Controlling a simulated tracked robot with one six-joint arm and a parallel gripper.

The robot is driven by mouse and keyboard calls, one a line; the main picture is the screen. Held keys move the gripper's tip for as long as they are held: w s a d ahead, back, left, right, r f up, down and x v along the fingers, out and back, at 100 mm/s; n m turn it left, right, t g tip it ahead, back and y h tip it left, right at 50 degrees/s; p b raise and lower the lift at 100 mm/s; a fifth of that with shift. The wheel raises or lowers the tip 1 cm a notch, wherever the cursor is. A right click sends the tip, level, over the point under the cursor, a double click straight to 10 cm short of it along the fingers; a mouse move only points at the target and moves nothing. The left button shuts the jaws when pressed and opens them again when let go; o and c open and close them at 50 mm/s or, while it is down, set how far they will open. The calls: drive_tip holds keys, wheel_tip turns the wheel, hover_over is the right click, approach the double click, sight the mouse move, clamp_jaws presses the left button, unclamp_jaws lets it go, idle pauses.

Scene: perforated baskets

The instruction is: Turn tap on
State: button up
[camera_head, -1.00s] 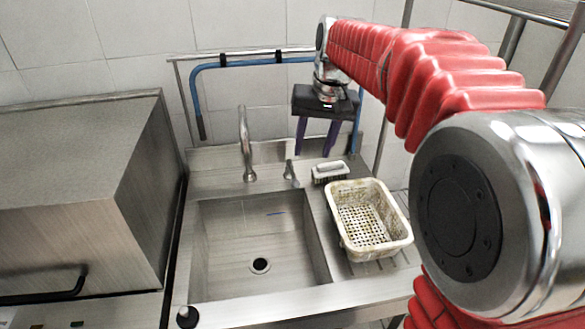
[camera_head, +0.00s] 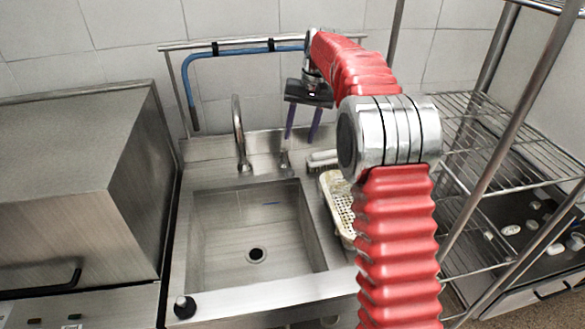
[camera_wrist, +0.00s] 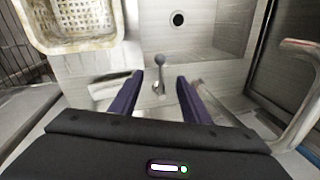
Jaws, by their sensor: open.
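The curved metal spout (camera_head: 239,135) rises behind the steel sink (camera_head: 180,262). The small tap lever (camera_head: 284,160) stands to the right of the spout's foot. My gripper (camera_head: 300,138) is open, with its purple fingers pointing down just above and beside the lever. In the wrist view the lever (camera_wrist: 160,75) appears between the two fingertips of my gripper (camera_wrist: 158,80), with no visible contact. The spout also shows at the right of the wrist view (camera_wrist: 303,100).
A stained perforated basket (camera_head: 337,205) and a brush (camera_head: 323,160) lie right of the basin, partly behind my arm. A blue hose (camera_head: 235,54) hangs on a rail behind. A steel appliance (camera_head: 60,165) stands left. A wire rack (camera_head: 500,150) stands right.

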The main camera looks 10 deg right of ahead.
sight(287, 163)
idle(0.3)
drive_tip(key=a+f, duration=0.1)
drive_tip(key=f, duration=0.8)
drive_tip(key=a+f, duration=0.1)
drive_tip(key=f, duration=0.3)
drive_tip(key=shift+w+a+f, duration=0.25)
drive_tip(key=shift+a+f, duration=0.05)
drive_tip(key=shift+c, duration=0.5)
clamp_jaws()
